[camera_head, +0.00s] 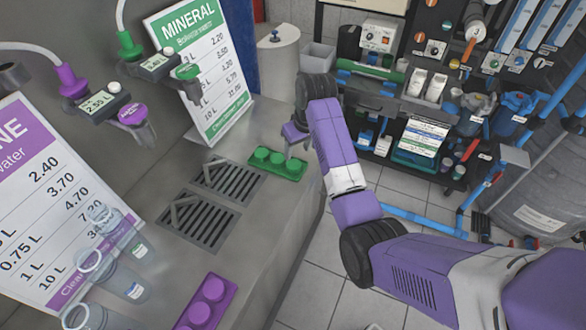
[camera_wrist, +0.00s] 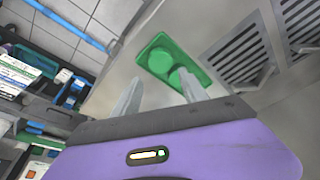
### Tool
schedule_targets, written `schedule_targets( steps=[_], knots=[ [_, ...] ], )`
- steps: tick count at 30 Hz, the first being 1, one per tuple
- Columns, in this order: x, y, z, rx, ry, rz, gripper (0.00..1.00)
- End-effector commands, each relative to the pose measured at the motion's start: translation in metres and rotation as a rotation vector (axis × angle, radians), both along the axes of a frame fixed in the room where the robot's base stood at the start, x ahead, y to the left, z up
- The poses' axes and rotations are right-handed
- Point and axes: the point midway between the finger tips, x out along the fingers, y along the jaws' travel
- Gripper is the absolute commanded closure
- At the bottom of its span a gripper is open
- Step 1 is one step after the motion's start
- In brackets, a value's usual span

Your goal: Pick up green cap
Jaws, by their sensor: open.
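Several round green caps (camera_head: 262,154) sit in a row on a green tray (camera_head: 300,175) on the grey counter. In the wrist view two caps show, a nearer cap (camera_wrist: 178,78) partly hidden by a finger and a farther cap (camera_wrist: 159,58). My gripper (camera_head: 297,150) is open and empty, at the right end of the green tray. In the wrist view my gripper (camera_wrist: 158,84) points toward the tray, with the right finger overlapping the nearer cap in the picture. I cannot tell whether a finger touches it.
A purple tray (camera_head: 222,292) with purple caps sits at the counter's near end. Metal drain grates (camera_head: 205,212) lie left of the green tray. Clear jugs (camera_head: 125,270) stand at the left. A green price sign (camera_head: 205,65) stands behind. The counter's right edge drops to the tiled floor.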

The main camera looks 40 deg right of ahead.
Motion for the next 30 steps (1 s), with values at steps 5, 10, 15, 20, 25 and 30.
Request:
schedule_targets(
  steps=[5,10,15,20,25,30],
  knots=[
    [0.003,0.0,-0.017,0.001,0.005,0.005,0.49],
    [0.006,0.0,-0.033,0.001,0.005,0.005,0.49],
    [0.009,0.0,-0.058,0.001,0.004,0.004,0.49],
    [0.013,-0.001,-0.072,0.0,0.002,0.004,0.49],
    [0.014,-0.001,-0.075,-0.001,0.0,0.004,0.49],
    [0.014,-0.001,-0.075,-0.001,0.0,0.004,0.61]
  ],
)
